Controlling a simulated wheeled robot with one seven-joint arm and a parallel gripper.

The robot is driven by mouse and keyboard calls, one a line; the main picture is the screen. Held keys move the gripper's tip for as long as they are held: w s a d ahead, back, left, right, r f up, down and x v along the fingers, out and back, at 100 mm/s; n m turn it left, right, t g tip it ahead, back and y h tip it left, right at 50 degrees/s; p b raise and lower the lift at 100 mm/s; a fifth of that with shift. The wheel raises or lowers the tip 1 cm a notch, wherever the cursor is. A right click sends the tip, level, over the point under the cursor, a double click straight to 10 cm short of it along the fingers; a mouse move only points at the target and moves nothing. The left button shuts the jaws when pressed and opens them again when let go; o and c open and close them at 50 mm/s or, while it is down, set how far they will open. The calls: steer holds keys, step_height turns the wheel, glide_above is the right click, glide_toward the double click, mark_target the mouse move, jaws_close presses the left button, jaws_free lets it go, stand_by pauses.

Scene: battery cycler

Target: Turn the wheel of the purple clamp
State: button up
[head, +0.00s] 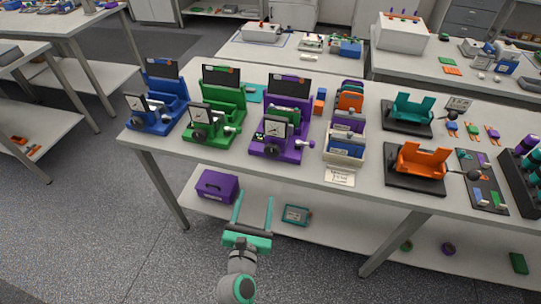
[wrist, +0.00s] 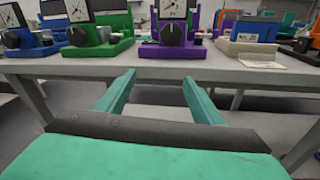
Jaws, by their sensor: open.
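The purple clamp (head: 276,151) stands upright on the table, third from the left in the row. It has a black panel at the back, a white dial, a dark round knob (head: 269,145) low at its front and a small purple knob (head: 309,144) on its right side. A green piece sits in it. In the wrist view the purple clamp (wrist: 172,52) is at top centre, with its dark knob (wrist: 173,33) facing me. My gripper (head: 254,197) is open and empty, in front of the table edge and apart from the clamp. Its two teal fingers (wrist: 158,82) point toward the table.
A green clamp (head: 212,129) and a blue clamp (head: 158,118) stand left of it. The table's front edge (head: 240,164) lies between my gripper and the clamp. A purple box (head: 217,186) is on the lower shelf.

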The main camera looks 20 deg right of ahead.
mark_target(271, 153)
steer(key=w+d+r+n, duration=0.1)
steer(key=w+d, duration=0.2)
steer(key=w, duration=0.1)
steer(key=w+d+r+n+h, duration=0.1)
steer(key=w+d+r, duration=0.1)
steer(key=w+d, duration=0.1)
steer(key=w+d+r+n+h, duration=0.1)
steer(key=w+d, duration=0.2)
steer(key=w, duration=0.2)
steer(key=shift+w+r, duration=0.25)
steer(key=shift+r, duration=0.15)
steer(key=shift+c, duration=0.2)
steer(key=c, duration=1)
